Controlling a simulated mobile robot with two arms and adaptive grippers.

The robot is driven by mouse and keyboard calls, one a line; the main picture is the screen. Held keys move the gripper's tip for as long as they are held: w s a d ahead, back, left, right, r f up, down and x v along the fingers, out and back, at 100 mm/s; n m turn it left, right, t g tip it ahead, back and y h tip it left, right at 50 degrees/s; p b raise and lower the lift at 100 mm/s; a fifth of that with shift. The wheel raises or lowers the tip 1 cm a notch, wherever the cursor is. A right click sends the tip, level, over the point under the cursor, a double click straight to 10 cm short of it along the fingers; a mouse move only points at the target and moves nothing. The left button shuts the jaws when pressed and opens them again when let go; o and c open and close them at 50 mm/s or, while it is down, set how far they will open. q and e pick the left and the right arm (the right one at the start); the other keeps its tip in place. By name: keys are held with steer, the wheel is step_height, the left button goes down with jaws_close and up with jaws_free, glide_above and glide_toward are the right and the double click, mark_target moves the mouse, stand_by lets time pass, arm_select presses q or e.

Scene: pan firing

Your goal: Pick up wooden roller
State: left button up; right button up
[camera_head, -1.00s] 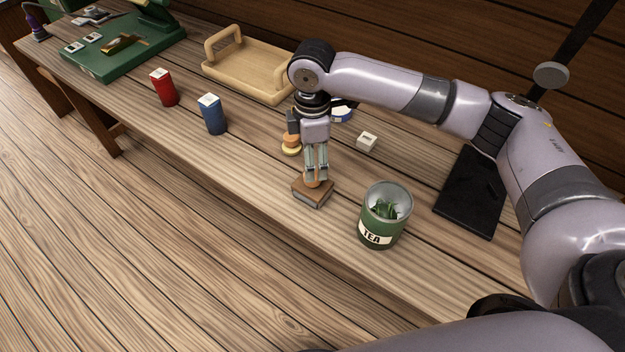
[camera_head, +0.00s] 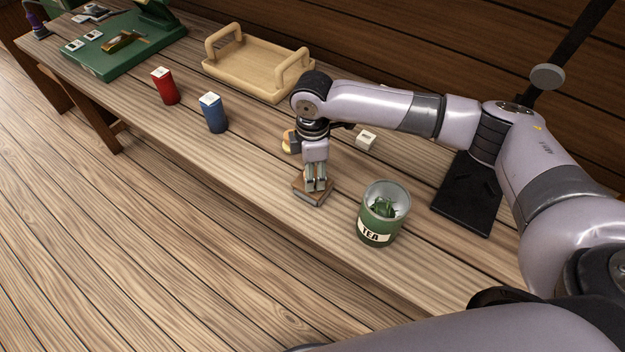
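The wooden roller (camera_head: 313,198) appears to be the small brown wooden block with a grey lower edge, lying near the front edge of the bench. Its orange knob, seen earlier, is hidden now by the fingers. My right gripper (camera_head: 316,188) points straight down over the block, with its fingertips at or very close to its top, around where the knob is. Whether the fingers press on the knob cannot be told. My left gripper is not in view.
A green tea tin (camera_head: 383,212) stands close on the right. A white cube (camera_head: 366,140) and a yellowish round item (camera_head: 287,142) lie behind the gripper. Blue (camera_head: 213,113) and red (camera_head: 165,86) canisters, a wooden tray (camera_head: 255,68) and a black slab (camera_head: 467,195) are farther off.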

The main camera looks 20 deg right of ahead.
jaws_close()
steer(key=shift+r, duration=0.15)
stand_by(0.4)
step_height(320, 180, up, 20)
steer(key=b, duration=0.2)
steer(key=shift+b, duration=0.35)
steer(key=shift+c, duration=0.6)
jaws_free()
jaws_close()
